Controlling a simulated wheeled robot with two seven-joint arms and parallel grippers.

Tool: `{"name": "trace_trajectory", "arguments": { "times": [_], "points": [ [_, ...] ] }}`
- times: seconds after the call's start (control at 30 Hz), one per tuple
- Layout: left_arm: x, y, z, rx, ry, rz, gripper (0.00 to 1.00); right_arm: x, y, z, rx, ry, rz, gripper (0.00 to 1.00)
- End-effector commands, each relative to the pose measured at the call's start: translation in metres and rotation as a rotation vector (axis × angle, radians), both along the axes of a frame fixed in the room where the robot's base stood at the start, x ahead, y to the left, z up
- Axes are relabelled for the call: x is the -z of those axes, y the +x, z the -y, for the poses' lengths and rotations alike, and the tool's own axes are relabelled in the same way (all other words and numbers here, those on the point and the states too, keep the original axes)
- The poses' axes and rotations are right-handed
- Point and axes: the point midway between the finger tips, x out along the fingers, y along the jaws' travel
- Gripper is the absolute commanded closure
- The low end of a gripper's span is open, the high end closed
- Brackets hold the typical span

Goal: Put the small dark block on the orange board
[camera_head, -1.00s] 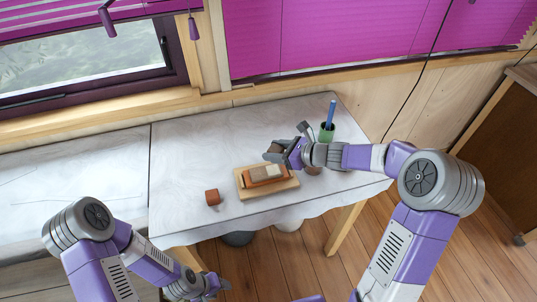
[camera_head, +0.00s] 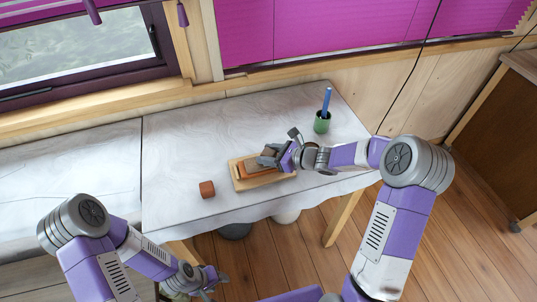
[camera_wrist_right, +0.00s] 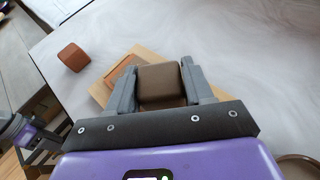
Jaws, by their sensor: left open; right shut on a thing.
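The small dark block (camera_wrist_right: 160,84) is brown in the right wrist view, between the fingers of my right gripper (camera_wrist_right: 160,80). My right gripper is shut on it. In the head view the right gripper (camera_head: 268,157) is over the right part of a wooden tray (camera_head: 264,184) and hides the block. The orange board (camera_head: 246,171) lies on the tray, partly covered by the gripper. It also shows in the right wrist view (camera_wrist_right: 123,72), left of the held block. I cannot tell whether block and board touch. My left gripper (camera_head: 216,284) is open and empty, low in front of the table.
An orange-brown block (camera_head: 207,189) stands on the white table (camera_head: 185,150), left of the tray. A green cup (camera_head: 321,124) with a blue stick stands at the back right. A round rim (camera_wrist_right: 298,160) shows at the wrist view's lower right. The table's left part is clear.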

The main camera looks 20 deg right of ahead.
Motion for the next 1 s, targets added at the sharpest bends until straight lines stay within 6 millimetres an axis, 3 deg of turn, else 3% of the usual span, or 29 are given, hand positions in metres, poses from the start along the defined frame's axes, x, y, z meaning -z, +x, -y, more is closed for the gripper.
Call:
{"name": "trace_trajectory", "arguments": {
  "times": [0.2,0.23,0.4,0.77,1.0],
  "points": [
    [0.004,0.0,0.0,0.0,0.0,0.0,0.48,0.003,0.0,0.0,0.0,0.001,0.001,0.83],
    [0.004,0.0,0.0,0.0,0.0,0.0,0.48,0.004,0.0,0.0,0.0,0.0,0.0,0.47],
    [0.003,0.0,0.0,0.0,0.0,0.0,0.48,0.002,0.0,0.0,0.0,0.0,0.0,0.23],
    [-0.001,0.0,0.0,0.0,0.0,0.0,0.48,-0.002,0.0,0.0,0.0,0.0,0.0,0.23],
    [-0.007,0.0,0.0,0.0,0.0,0.0,0.48,-0.019,-0.027,0.031,0.005,-0.002,0.001,0.23]
  ]
}}
